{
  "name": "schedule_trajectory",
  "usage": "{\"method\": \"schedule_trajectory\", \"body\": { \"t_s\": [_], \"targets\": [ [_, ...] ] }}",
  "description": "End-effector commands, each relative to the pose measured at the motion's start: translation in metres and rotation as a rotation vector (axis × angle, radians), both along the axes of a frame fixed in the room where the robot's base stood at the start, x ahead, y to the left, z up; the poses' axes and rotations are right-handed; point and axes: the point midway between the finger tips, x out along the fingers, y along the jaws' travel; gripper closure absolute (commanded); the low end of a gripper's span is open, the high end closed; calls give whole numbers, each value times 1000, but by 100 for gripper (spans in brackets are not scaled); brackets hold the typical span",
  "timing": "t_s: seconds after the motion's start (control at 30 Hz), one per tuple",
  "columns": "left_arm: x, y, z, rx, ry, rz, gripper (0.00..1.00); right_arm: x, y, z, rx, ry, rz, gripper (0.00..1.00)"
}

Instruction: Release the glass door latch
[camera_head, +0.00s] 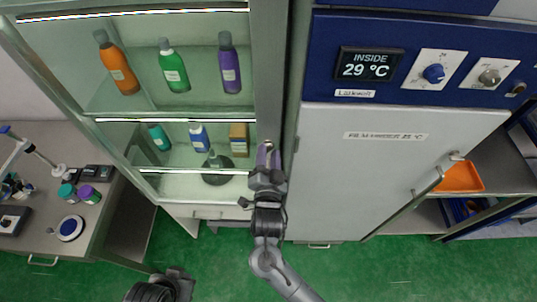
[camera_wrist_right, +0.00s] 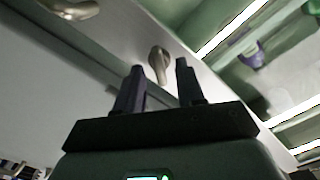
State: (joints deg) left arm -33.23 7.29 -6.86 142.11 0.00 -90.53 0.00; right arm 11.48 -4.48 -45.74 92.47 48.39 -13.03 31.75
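The glass door (camera_head: 180,105) of the cabinet is closed across its lit shelves, as far as I can tell. Its grey metal latch (camera_wrist_right: 158,64) is on the frame and shows in the right wrist view as a rounded lever. My right gripper (camera_head: 268,158) is at the door's right frame post in the head view, hiding most of the latch there. In the wrist view its two dark fingers (camera_wrist_right: 159,80) are apart, with the latch in the gap just beyond the tips; contact is not visible. My left gripper (camera_head: 172,281) is low at the bottom edge, its fingers unclear.
Bottles, including an orange one (camera_head: 117,63), stand behind the glass. A bench (camera_head: 35,235) with small items is at left. The green floor in front is clear.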

Motion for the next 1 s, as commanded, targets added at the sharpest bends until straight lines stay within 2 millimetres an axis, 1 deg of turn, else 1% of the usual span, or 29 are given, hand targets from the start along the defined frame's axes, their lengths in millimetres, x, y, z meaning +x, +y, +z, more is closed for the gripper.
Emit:
{"method": "schedule_trajectory", "body": {
  "t_s": [0.1, 0.13, 0.37, 0.73, 0.87, 1.0],
  "targets": [
    [0, -1, 0, -3, -1, 2, 100, 0, 0, 0, 0, 0, 0, 62],
    [0, -1, 0, -4, 0, 3, 100, 0, 0, 0, 0, 0, 0, 65],
    [0, -3, 0, -13, 0, 8, 100, 0, 0, 0, 0, 0, 0, 100],
    [0, -3, 4, -11, 1, 7, 100, 0, 0, 1, -24, 1, -1, 100],
    [0, -2, 9, -7, 0, 4, 100, 0, 0, 2, -76, 2, -2, 100],
    [0, -1, 18, -2, 0, 0, 100, 0, 0, 3, -163, 5, -1, 100]
  ]
}}
